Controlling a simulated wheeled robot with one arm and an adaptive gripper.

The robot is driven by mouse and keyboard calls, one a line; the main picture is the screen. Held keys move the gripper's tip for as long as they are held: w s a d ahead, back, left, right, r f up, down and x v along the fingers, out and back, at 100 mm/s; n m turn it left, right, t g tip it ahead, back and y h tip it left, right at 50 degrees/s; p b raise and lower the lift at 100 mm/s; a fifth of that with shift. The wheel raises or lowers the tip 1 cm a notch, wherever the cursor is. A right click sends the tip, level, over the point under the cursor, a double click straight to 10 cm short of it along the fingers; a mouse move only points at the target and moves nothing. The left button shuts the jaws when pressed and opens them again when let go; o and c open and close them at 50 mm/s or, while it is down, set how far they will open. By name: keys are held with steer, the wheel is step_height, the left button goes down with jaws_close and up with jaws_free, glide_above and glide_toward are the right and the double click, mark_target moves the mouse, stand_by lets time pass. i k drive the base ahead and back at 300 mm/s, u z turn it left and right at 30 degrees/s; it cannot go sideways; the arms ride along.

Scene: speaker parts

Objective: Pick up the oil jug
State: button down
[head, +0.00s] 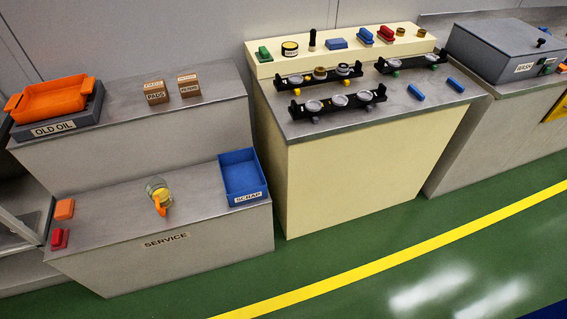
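The oil jug (157,190) looks like a small clear container with yellowish contents and an orange handle or spout toward the front. It stands on the lower grey bench top labelled SERVICE (112,225), near its middle. Nothing touches it. My gripper is not in view, so I cannot see its state.
A blue SCRAP tray (227,198) is right of the jug. Orange (64,209) and red (59,239) blocks lie left. An orange tray (52,98) on the OLD OIL stand and small brown boxes (156,92) are on the raised shelf behind. Green floor (330,262) is clear.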

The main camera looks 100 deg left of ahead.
mark_target(157, 189)
steer(key=z, duration=0.15)
steer(key=k, duration=1)
